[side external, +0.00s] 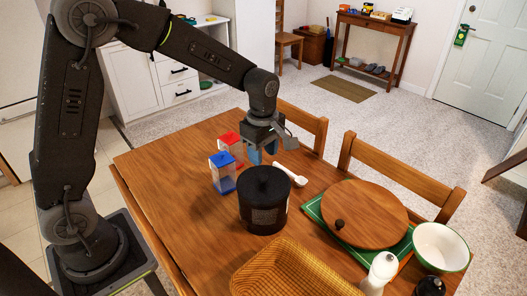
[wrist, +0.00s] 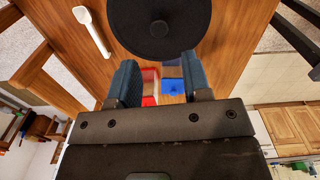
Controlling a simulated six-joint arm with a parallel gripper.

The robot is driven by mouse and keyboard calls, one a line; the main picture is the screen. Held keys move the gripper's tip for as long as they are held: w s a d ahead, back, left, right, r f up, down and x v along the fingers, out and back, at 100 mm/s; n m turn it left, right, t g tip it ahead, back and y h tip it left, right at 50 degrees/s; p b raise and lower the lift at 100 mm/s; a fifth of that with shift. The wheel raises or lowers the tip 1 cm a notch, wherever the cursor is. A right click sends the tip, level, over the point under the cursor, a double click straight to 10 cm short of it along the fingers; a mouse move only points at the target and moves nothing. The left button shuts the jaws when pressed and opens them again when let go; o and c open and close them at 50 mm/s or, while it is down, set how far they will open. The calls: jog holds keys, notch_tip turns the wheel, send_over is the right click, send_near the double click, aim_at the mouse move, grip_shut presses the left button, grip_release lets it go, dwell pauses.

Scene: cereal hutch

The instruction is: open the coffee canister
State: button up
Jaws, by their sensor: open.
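The coffee canister (side external: 263,214) is a dark, round jar with a label, standing upright on the wooden table. Its black lid (side external: 265,184) with a small knob on top sits on it. In the wrist view the round lid (wrist: 150,42) and its knob lie just ahead of the fingertips, near the top edge. My gripper (side external: 263,152) is open and empty, its blue fingers pointing down. In the side view it is above and behind the canister, apart from the lid as far as I can tell. Both fingers also show in the wrist view (wrist: 160,72), with bare space between them.
Clear boxes with a red lid (side external: 229,138) and a blue lid (side external: 222,159) stand left of the canister. A white scoop (side external: 291,174) lies behind it.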

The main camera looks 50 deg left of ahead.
aim_at(264, 177)
jog(key=shift+w+f, duration=0.1)
jog(key=shift+f, duration=2.3)
jog(key=shift+f, duration=0.3)
jog(key=shift+f, duration=0.35)
jog(key=shift+f, duration=0.35)
jog(key=shift+f, duration=0.35)
jog(key=shift+f, duration=0.35)
jog(key=shift+f, duration=0.15)
